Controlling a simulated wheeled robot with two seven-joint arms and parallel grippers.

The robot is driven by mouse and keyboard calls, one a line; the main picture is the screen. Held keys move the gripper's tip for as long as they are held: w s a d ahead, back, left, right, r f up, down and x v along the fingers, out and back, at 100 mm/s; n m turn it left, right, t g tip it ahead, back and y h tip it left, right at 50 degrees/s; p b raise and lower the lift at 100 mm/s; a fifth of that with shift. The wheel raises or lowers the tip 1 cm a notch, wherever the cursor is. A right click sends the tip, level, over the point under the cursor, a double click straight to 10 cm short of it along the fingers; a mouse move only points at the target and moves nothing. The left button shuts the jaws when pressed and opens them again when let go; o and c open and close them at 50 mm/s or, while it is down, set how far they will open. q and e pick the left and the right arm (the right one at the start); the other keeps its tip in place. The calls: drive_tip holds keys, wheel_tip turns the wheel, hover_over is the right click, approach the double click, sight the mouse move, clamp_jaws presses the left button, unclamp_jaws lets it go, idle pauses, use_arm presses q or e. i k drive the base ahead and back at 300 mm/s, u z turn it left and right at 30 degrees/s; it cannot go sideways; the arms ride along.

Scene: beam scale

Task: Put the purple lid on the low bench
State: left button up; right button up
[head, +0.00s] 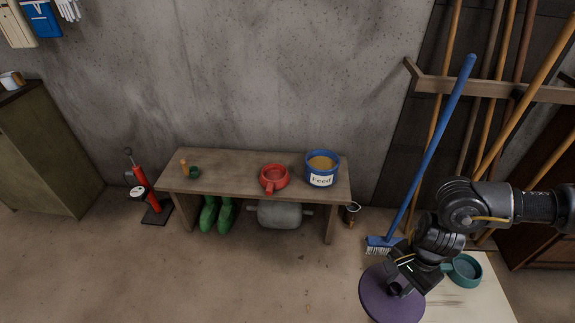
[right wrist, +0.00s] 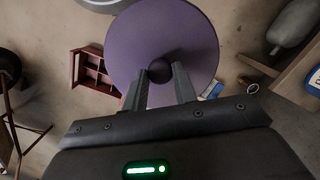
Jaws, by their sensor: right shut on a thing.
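The purple lid (head: 391,296) is a round disc with a dark knob, at the lower right of the head view. My right gripper (head: 400,283) is shut on its knob. In the right wrist view the purple lid (right wrist: 163,40) spreads out beyond the fingers, with the knob between the fingertips (right wrist: 159,72). The low bench (head: 228,177) is wooden and stands against the wall, left of the lid in the head view, with a gap between them. My left gripper is not in view.
On the bench are a blue feed tub (head: 322,169), a red pot (head: 274,178) and a small green cup (head: 194,172). Green boots (head: 217,214) and a grey tank (head: 279,214) are beneath. A teal pan (head: 464,269) sits on a pale surface (head: 470,300). A blue broom (head: 430,150) leans nearby.

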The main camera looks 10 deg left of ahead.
sight(231, 174)
drive_tip(key=u, duration=0.4)
drive_tip(key=k, duration=0.6)
drive_tip(key=u, duration=1.2)
drive_tip(key=i, duration=0.9)
drive_tip(key=u, duration=0.65)
drive_tip(key=i, duration=1.05)
drive_tip(key=z, duration=0.75)
drive_tip(key=i, duration=0.9)
drive_tip(key=z, duration=0.75)
